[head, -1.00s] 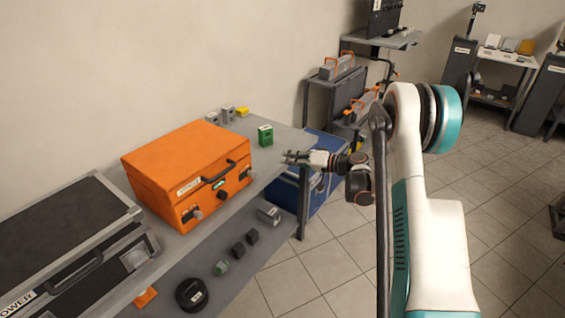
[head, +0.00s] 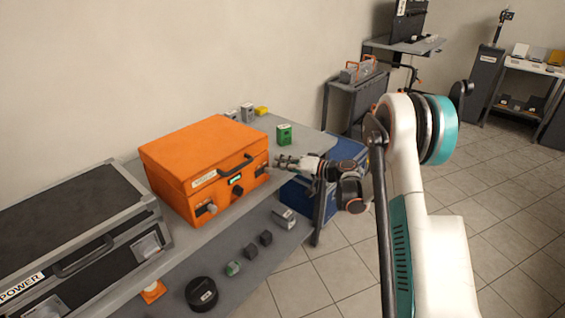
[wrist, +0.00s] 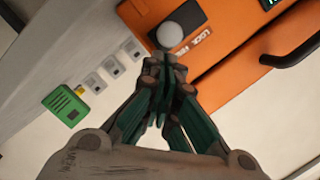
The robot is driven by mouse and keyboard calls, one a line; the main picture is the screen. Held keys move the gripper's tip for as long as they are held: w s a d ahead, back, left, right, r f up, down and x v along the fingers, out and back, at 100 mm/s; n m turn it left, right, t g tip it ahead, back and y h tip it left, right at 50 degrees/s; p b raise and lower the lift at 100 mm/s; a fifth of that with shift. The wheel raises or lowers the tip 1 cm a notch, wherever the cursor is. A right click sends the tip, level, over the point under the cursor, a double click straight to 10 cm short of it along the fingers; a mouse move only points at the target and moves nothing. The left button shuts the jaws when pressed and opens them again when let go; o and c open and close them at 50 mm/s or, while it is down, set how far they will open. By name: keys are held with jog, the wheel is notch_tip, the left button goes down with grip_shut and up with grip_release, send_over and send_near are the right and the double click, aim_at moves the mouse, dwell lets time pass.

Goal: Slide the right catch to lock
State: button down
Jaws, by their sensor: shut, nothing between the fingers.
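The orange case (head: 190,148) stands closed on the grey bench, with a dark handle (head: 236,170) on its front. Its right catch, a round grey knob (wrist: 171,35), shows in the wrist view on a dark plate, with LOCK lettering (wrist: 202,38) beside it. In the head view the right catch is small, near the case's right front corner. The left catch (head: 208,209) is at the other end of the front. My gripper (head: 277,161) is shut and empty, just right of that corner. In the wrist view its fingertips (wrist: 164,58) are just below the knob; contact cannot be told.
A green box (head: 284,134) and small grey blocks stand on the bench behind my gripper. A black POWER case (head: 75,215) sits at left. The lower shelf holds a black disc (head: 201,293) and small blocks. A blue case (head: 345,152) stands behind my gripper.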

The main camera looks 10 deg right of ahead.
aim_at(268, 171)
jog(key=s+a, duration=0.2)
jog(key=a, duration=0.1)
jog(key=shift+s, duration=0.1)
dwell(0.4)
